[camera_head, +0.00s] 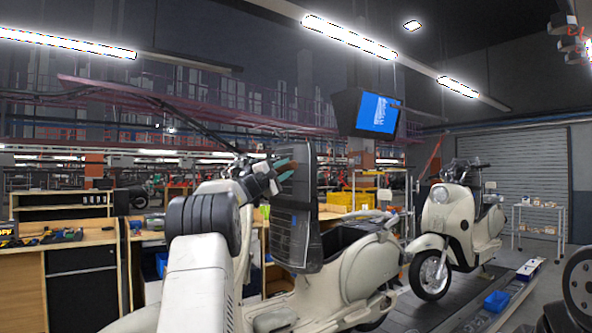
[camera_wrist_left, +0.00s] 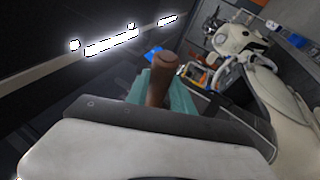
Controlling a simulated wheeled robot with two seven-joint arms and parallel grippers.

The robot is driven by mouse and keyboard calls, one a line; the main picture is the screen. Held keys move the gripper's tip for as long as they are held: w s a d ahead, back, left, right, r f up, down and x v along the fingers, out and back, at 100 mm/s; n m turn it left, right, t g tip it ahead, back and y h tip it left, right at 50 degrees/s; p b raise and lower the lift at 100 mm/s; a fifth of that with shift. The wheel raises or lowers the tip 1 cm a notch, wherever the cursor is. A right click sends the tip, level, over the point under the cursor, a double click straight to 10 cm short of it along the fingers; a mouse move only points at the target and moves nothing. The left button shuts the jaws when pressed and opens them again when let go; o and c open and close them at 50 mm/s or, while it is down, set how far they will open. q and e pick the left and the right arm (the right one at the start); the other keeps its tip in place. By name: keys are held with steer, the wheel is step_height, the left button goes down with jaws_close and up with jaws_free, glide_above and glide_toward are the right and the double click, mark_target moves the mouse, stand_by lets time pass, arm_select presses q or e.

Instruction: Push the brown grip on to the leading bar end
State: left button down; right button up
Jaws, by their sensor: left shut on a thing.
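My left gripper (camera_head: 279,171) is raised at the middle of the head view, beside a dark upright panel. Its teal fingers are shut on the brown grip (camera_head: 286,163), whose end sticks out past them. In the left wrist view the brown grip (camera_wrist_left: 162,78) stands between the teal fingers (camera_wrist_left: 178,98), its rounded end free. A cream scooter (camera_head: 340,280) stands near; my arm and the panel hide its front, and I cannot make out its bar end. A second cream scooter (camera_head: 441,222) with visible handlebars (camera_head: 462,168) stands farther right. My right gripper is not in view.
The dark panel (camera_head: 293,225) stands close to the right of my left gripper. A workbench with tools (camera_head: 62,236) is at the left. A blue box (camera_head: 496,300) lies on the conveyor's right edge. A hanging screen (camera_head: 375,113) is above. Yellow bins (camera_head: 348,201) stand behind.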

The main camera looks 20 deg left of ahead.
arm_select(q)
steer(key=c, duration=1)
jaws_free()
steer(key=shift+w+a, duration=0.1)
steer(key=shift+v, duration=3.9)
